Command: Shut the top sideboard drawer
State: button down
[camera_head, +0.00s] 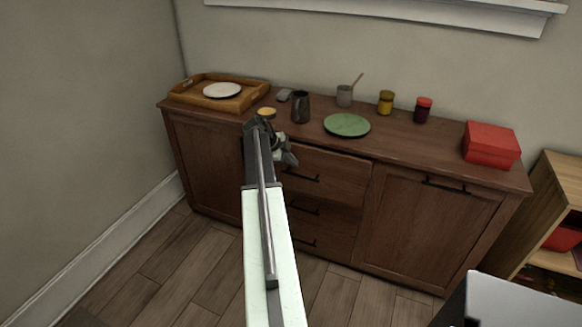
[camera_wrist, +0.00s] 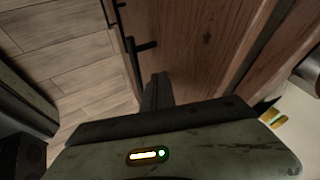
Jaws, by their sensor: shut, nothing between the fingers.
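The wooden sideboard (camera_head: 420,215) stands against the back wall, with a column of drawers between two doors. The top drawer (camera_head: 330,172) has a dark bar handle (camera_head: 300,177), and its front seems to stand slightly proud of the sideboard. My gripper (camera_head: 287,152) is shut and empty at the left end of this drawer front, and my arm hides part of it. In the wrist view my fingertips (camera_wrist: 158,80) are close to a wooden front (camera_wrist: 190,40) with a dark handle (camera_wrist: 145,46). I cannot tell whether they touch it.
On the sideboard top are a wooden tray (camera_head: 255,92) with a white plate (camera_head: 222,90), a dark mug (camera_head: 300,107), a green plate (camera_head: 347,125), several jars and a red box (camera_head: 490,144). A shelf unit (camera_head: 550,205) stands at right. The floor (camera_head: 180,265) at left is clear.

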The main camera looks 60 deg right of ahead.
jog(key=shift+w+d, duration=0.15)
jog(key=shift+d, duration=0.05)
jog(key=shift+w+a, duration=0.1)
jog(key=shift+w, duration=0.05)
jog(key=shift+a, duration=0.1)
